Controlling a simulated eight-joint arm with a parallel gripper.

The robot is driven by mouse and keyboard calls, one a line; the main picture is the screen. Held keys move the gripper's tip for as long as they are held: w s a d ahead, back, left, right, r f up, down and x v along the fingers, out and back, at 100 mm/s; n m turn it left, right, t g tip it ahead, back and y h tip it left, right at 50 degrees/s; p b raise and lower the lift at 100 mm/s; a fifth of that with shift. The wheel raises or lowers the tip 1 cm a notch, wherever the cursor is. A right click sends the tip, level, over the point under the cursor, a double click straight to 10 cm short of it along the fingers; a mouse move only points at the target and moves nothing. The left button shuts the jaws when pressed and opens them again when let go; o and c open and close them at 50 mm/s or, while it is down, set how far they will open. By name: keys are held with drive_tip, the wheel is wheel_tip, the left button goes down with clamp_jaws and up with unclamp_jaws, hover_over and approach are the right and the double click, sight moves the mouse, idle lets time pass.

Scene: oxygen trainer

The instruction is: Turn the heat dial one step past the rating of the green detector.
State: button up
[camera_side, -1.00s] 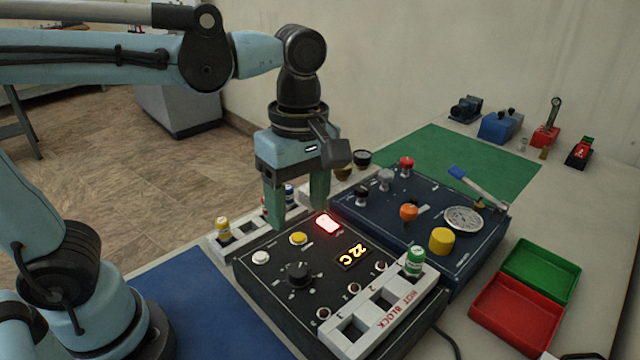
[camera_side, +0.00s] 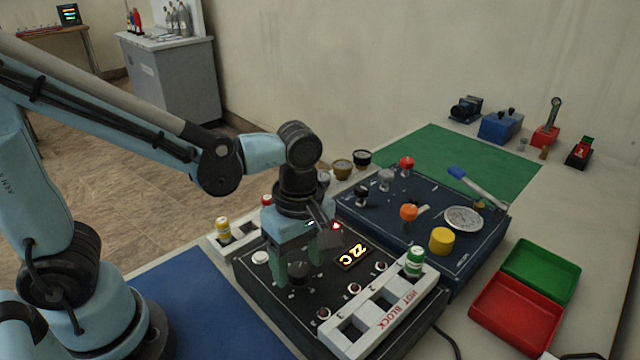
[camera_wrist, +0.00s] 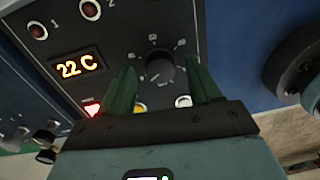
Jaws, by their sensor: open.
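The heat dial is a black knob (camera_wrist: 160,68) with marks around it on the black control box; in the side view the dial (camera_side: 299,272) is partly hidden by my gripper. My gripper (camera_side: 298,270) is open, with its green fingers pointing down around or just above the dial; I cannot tell if they touch it. In the wrist view the fingers (camera_wrist: 163,85) stand apart on either side of the knob. The green detector (camera_side: 414,262) stands upright in the far slot of the white hot block (camera_side: 398,318); its rating is too small to read. The display (camera_side: 352,257) reads 22 C.
A white button (camera_side: 260,257) lies left of the dial. A navy panel (camera_side: 385,228) with knobs and a yellow cap (camera_side: 441,241) adjoins the box. Green (camera_side: 541,271) and red (camera_side: 515,312) trays stand right.

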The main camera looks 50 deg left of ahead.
drive_tip(key=shift+f, duration=0.4)
drive_tip(key=c, duration=1)
drive_tip(key=shift+c, duration=0.2)
